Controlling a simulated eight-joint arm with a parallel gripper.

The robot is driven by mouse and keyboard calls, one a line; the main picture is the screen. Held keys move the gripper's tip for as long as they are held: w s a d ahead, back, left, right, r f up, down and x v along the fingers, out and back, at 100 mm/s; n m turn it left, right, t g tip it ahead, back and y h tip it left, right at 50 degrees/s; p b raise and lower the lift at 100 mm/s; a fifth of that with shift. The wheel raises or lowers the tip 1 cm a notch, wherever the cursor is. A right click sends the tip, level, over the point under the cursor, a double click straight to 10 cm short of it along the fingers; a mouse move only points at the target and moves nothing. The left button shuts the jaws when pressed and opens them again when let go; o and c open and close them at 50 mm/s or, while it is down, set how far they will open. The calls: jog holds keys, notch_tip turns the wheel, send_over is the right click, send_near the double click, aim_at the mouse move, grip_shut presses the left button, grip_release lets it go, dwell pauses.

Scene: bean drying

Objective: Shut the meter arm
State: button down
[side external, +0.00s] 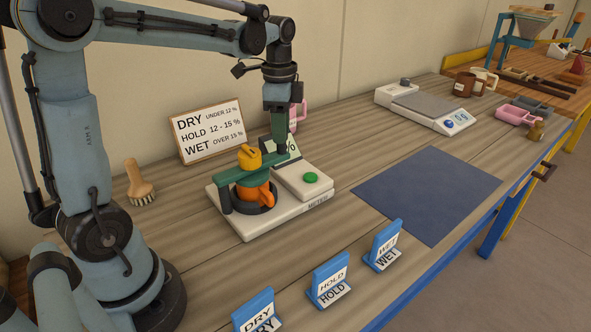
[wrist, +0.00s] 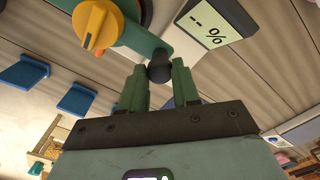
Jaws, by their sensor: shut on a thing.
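The white meter (side external: 290,215) stands on the bench with a green button (side external: 310,177). Its green arm (side external: 235,175) lies across the dark cup, nearly level, with a yellow knob (side external: 249,157) on top. An orange part (side external: 262,194) shows under the arm; whether the arm is fully seated I cannot tell. In the wrist view the black handle (wrist: 159,66) at the arm's end sits between my fingertips. My gripper (side external: 280,152) is shut on this handle. Its fingers also show in the wrist view (wrist: 159,84). The meter display (wrist: 208,25) reads "-- %".
DRY (side external: 256,312), HOLD (side external: 330,278) and WET (side external: 384,245) stands line the front edge. A blue mat (side external: 428,190) lies clear to the right. A scale (side external: 425,105), a brush (side external: 139,182), mugs and a DRY/HOLD/WET board (side external: 207,130) stand around.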

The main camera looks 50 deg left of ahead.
jog(key=c, duration=0.8)
grip_release()
notch_tip(320, 180, up, 12)
jog(key=shift+r, duration=0.1)
jog(key=s+d+f+n+t, duration=0.2)
jog(key=s+d+f+n, duration=0.1)
jog(key=f, duration=0.1)
jog(key=s+d+f+n+t, duration=0.2)
jog(key=d+f+n, duration=0.1)
jog(key=d+f, duration=0.1)
jog(key=s+d+f+n+t, duration=0.3)
jog(key=f, duration=0.3)
jog(key=shift+s+d, duration=0.25)
jog(key=shift+s, duration=0.05)
